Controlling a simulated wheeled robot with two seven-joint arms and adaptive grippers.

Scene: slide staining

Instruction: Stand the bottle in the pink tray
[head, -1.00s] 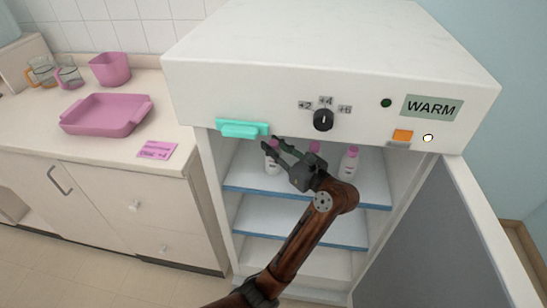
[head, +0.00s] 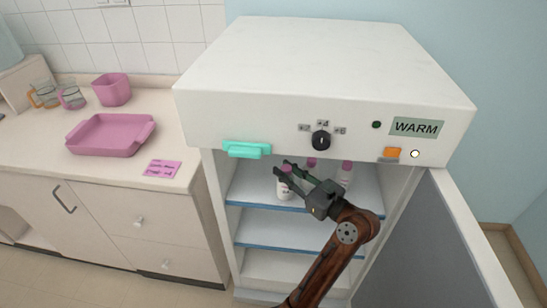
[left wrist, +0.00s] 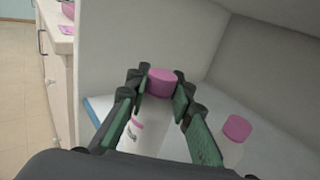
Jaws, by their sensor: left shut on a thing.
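The pink tray (head: 112,135) lies on the counter at the left of the head view and looks empty. The bottle (head: 285,188), white with a pink cap, is on the upper shelf of the open warming cabinet, at the left end of a group of similar bottles. My left gripper (head: 281,168) reaches into the cabinet and is shut on this bottle. In the left wrist view the bottle (left wrist: 145,138) appears upright between the two fingers, its pink cap showing near the tips. I cannot tell whether its base touches the shelf. My right gripper is not in view.
Two more pink-capped bottles stand close by, one behind (head: 311,163) and one to the right (head: 346,172). The cabinet (head: 325,60) has a low top edge over the shelf and an open door (head: 435,240) at right. A pink bin (head: 112,89) and glass jugs (head: 72,97) stand behind the tray.

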